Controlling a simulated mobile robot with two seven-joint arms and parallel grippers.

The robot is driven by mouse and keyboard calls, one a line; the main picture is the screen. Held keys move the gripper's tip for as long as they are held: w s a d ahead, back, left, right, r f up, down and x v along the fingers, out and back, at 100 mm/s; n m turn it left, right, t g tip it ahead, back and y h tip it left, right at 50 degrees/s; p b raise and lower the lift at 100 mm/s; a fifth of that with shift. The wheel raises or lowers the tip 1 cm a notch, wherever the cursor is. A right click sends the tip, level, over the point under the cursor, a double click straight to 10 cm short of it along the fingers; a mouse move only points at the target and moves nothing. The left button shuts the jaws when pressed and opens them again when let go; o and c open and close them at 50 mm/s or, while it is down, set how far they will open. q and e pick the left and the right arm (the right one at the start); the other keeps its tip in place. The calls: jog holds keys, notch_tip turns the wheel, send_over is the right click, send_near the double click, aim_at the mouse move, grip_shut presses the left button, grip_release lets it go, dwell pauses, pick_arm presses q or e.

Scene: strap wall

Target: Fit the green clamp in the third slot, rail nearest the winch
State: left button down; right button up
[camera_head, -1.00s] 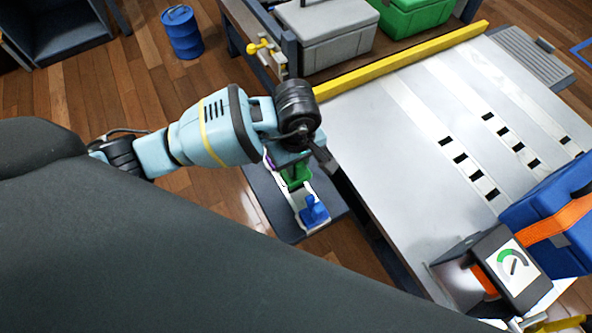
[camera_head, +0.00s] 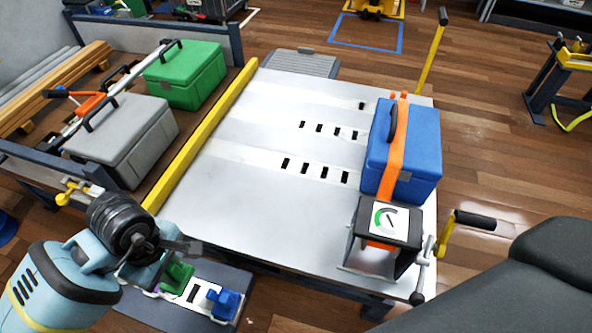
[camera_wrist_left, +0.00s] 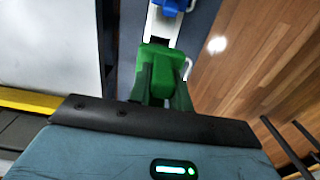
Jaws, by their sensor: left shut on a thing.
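The green clamp (camera_head: 177,278) is at the white strip on a dark tray (camera_head: 228,277) at the bottom left of the head view. My left gripper (camera_head: 174,260) is shut on it from above. In the left wrist view the green clamp (camera_wrist_left: 160,62) sits between the two fingers; I cannot tell whether it is clear of the strip. The rail nearest the winch (camera_head: 235,153) is a pale strip across the table with several dark slots, all looking empty. The winch (camera_head: 388,222) with a gauge stands at the table's near right. My right gripper is not in view.
A blue clamp (camera_head: 222,303) stands beside the green one on the strip. A strapped blue case (camera_head: 420,150) covers the rails' right ends. A yellow bar (camera_head: 205,130) edges the table's left, with grey (camera_head: 125,140) and green cases (camera_head: 187,75) beyond. The table's middle is clear.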

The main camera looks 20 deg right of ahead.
pick_arm(q)
jog(key=shift+r, duration=0.1)
jog(key=shift+r+p, duration=0.3)
jog(key=shift+r, duration=0.05)
notch_tip(320, 180, up, 6)
jog(key=p, duration=0.4)
notch_tip(320, 180, up, 4)
jog(key=p, duration=0.3)
jog(key=shift+r, duration=0.2)
notch_tip(320, 180, up, 5)
jog(key=p, duration=0.3)
jog(key=shift+r, duration=0.1)
